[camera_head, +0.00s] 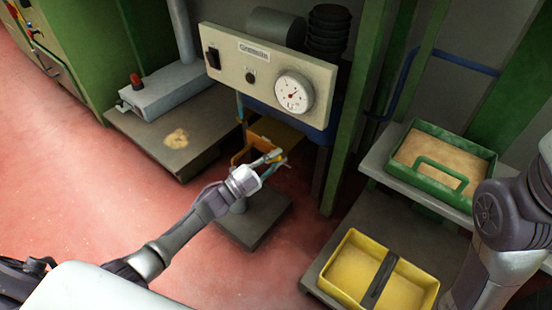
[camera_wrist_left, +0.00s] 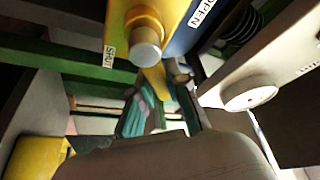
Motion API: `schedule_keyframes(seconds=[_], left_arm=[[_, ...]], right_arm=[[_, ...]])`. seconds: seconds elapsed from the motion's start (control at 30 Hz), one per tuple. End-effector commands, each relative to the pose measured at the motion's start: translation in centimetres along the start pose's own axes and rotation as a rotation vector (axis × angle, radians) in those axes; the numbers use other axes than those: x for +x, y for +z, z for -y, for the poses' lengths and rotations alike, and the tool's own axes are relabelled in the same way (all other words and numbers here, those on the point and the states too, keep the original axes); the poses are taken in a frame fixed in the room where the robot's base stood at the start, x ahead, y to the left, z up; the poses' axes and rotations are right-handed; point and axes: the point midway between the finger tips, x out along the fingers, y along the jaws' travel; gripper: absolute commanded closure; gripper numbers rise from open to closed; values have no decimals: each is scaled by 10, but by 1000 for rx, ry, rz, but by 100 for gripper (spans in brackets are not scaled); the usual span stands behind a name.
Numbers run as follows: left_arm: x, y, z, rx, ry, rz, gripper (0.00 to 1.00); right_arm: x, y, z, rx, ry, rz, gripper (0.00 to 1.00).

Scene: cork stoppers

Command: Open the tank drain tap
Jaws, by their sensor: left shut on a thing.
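The tap shows in the left wrist view as a round pale hub (camera_wrist_left: 147,45) on a yellow body, with a short yellow lever (camera_wrist_left: 155,80) reaching down from it. A SHUT label (camera_wrist_left: 108,45) is left of the hub and an OPEN label (camera_wrist_left: 203,11) is at the upper right. My left gripper (camera_head: 272,160) is low under the gauge panel in the head view. In the wrist view its fingers (camera_wrist_left: 160,100) are closed around the lever's end. The exact lever angle is hard to read. My right arm shows at the right edge, but its gripper is out of frame.
A panel with a dial gauge (camera_head: 293,93) overhangs the left gripper. A green post (camera_head: 352,110) stands just right of it. A green tray (camera_head: 480,205) and a divided yellow tray (camera_head: 342,291) sit at the right. Red floor (camera_head: 90,190) is clear at the left.

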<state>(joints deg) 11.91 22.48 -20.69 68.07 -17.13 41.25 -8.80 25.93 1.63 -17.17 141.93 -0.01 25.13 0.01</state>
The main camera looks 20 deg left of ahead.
Motion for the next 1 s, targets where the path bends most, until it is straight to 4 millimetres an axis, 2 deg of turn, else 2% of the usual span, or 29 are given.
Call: schedule_keyframes(seconds=[0.1, 0.13, 0.27, 0.53, 0.67, 0.77, 1.0], left_arm=[[-1, 1, 0, 1, 0, 2, 100], [-1, 1, 0, 2, 0, 2, 80], [0, 1, 0, 2, 1, 2, 58], [0, 0, 0, 2, 1, 1, 58], [-8, 1, 0, 2, 1, 2, 58], [-23, 1, 0, 3, 3, 3, 58], [-75, 1, -1, 1, 4, 4, 58]], right_arm=[[0, 0, 0, 0, 2, -2, 60], [1, 0, 0, 0, 2, -3, 60], [1, -1, -1, 1, 6, -6, 60], [3, -2, -1, 1, 6, -11, 60], [3, -1, 0, 0, 3, -10, 60], [2, -1, 0, 1, 3, -9, 60], [2, -1, 0, 1, 3, -8, 60]])
